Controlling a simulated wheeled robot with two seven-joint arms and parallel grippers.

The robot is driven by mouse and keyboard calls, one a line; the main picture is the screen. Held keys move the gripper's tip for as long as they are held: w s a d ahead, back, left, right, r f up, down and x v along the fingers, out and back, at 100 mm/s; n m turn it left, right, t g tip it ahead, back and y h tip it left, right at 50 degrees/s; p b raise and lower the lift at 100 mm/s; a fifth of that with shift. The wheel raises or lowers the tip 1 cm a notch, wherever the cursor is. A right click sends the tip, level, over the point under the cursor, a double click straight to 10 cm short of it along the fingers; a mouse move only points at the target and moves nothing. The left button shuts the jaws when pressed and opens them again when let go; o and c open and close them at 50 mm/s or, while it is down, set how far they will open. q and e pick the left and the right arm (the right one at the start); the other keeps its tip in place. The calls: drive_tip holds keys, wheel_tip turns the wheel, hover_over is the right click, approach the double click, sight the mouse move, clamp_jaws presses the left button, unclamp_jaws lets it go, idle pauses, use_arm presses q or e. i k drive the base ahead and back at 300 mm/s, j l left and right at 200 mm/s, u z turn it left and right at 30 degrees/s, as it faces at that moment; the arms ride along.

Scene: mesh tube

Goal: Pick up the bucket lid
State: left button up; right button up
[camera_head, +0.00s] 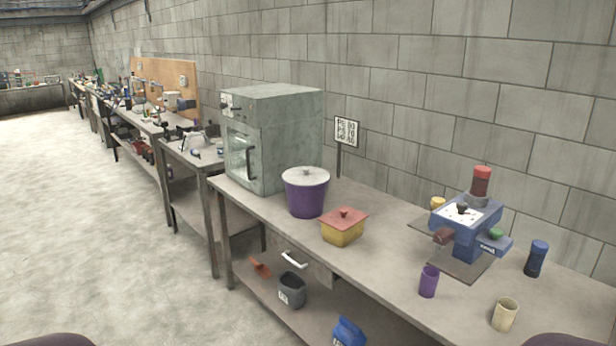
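The purple bucket (306,200) stands upright on the workbench, left of the middle of the view. Its pale grey lid (296,181) sits on top and covers the opening. A small knob (307,172) stands at the lid's centre. Neither of my grippers is in view. Only dark rounded shapes show at the bottom left and bottom right edges, and I cannot tell what they are.
A grey oven-like cabinet (286,120) stands behind and left of the bucket. A yellow box (343,232) with a red lid sits right of it. A blue machine (470,228), cups and a dark blue bottle (536,258) stand farther right. Bench space (385,265) between is clear.

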sight(303, 176)
drive_tip(key=i+j+z, duration=0.1)
drive_tip(key=z, duration=1)
drive_tip(key=i+j+z, duration=0.2)
drive_tip(key=j+z, duration=0.25)
drive_tip(key=j, duration=0.3)
drive_tip(key=i+j+z, duration=0.15)
drive_tip(key=j+z, duration=0.3)
drive_tip(key=j, duration=0.3)
drive_tip(key=j+z, duration=0.5)
drive_tip(key=j, duration=0.3)
